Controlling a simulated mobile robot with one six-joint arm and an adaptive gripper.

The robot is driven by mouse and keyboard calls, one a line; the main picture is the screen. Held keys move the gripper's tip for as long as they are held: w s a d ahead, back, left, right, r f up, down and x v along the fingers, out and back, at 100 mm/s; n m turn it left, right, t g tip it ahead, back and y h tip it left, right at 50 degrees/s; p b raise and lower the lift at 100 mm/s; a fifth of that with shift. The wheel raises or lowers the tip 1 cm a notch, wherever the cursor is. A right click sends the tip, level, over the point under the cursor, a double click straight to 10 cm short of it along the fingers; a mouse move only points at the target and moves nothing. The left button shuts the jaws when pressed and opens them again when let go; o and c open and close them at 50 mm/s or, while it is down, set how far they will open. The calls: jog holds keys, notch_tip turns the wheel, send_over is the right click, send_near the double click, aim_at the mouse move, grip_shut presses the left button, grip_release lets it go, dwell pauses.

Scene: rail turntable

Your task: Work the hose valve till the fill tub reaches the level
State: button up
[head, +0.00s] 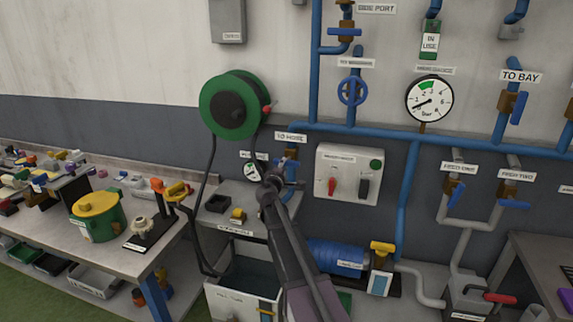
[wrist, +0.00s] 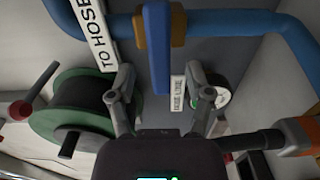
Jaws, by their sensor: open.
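The hose valve, below the TO HOSE label (head: 290,137), has a blue lever (wrist: 158,50) on a brown body (wrist: 142,32). In the wrist view the lever points down from the blue pipe, between the fingers of my open gripper (wrist: 162,80); I cannot tell whether they touch it. In the head view my gripper (head: 279,178) hides much of the valve. The fill tub (head: 228,306) is a pale open box at the bottom, with a dark inside and a yellow and blue mark on its front. My arm covers its right side; the level is unclear.
The green hose reel (head: 222,108) hangs left of the valve, and its black hose (head: 196,225) runs down towards the tub. A round pressure gauge (head: 429,99) and a switch box (head: 348,172) are on the wall to the right. A cluttered workbench (head: 110,257) stands at the left.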

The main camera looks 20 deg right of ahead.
aim_at(286, 164)
jog(key=shift+x, duration=1.85)
grip_shut()
